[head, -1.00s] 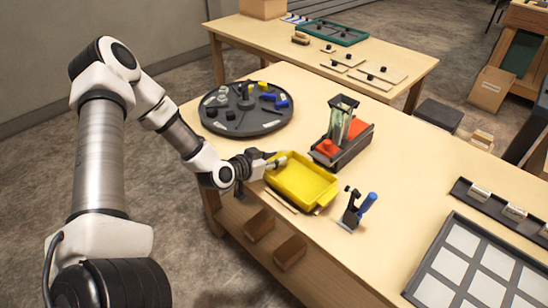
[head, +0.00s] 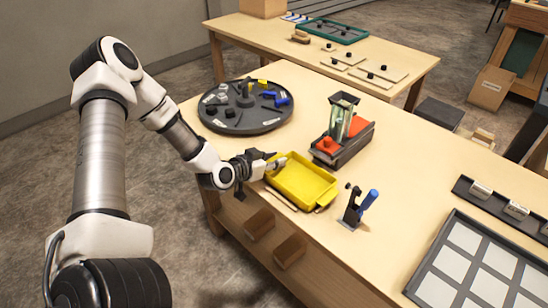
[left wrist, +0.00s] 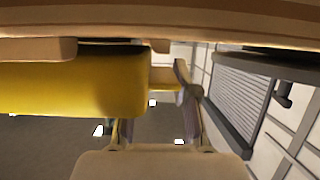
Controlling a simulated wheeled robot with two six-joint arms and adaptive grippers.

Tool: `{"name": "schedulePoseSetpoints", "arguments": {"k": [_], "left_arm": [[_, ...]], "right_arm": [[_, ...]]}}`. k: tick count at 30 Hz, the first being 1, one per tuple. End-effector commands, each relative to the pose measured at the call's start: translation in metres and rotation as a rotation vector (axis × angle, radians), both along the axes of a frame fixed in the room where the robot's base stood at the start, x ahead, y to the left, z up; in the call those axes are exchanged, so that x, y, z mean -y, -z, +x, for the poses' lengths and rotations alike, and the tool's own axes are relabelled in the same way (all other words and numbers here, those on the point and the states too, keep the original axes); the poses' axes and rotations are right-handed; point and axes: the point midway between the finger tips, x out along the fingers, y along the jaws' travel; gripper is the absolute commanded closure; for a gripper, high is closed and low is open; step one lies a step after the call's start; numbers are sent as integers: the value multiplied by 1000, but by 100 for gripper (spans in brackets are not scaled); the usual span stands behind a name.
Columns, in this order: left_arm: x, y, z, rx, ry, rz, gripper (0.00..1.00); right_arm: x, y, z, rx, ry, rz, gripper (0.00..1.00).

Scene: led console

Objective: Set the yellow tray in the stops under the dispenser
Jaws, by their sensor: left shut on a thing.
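The yellow tray (head: 302,183) is in the head view, at the table's near edge, just in front of the dispenser (head: 343,128), which has a clear column, dark base and red parts. My left gripper (head: 275,163) is shut on the tray's left handle. In the left wrist view the yellow tray (left wrist: 70,85) fills the left side, and its handle reaches between the fingers of the left gripper (left wrist: 160,95). I cannot tell whether the tray touches the table. Thin strips (head: 281,199) show beside its near side; I cannot make out the stops clearly. My right gripper is not in view.
A dark round turntable (head: 247,115) with small parts stands behind on the left. A black stand with a blue handle (head: 366,202) is close to the tray's right. A grey panelled tray (head: 442,292) lies at front right. The table between them is clear.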

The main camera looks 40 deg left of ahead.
Motion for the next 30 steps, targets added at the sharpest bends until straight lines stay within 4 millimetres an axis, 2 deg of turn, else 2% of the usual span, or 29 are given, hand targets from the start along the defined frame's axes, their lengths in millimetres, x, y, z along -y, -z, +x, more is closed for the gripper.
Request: {"name": "schedulePoseSetpoints", "arguments": {"k": [23,24,25,26,30], "left_arm": [[0,7,0,0,0,0,100],[0,7,0,0,0,0,61],[0,7,0,0,0,0,50],[0,7,0,0,0,0,42],[0,7,0,0,0,0,42]], "right_arm": [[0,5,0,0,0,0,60],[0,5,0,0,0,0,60],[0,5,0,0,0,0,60],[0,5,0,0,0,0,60],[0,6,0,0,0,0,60]]}}
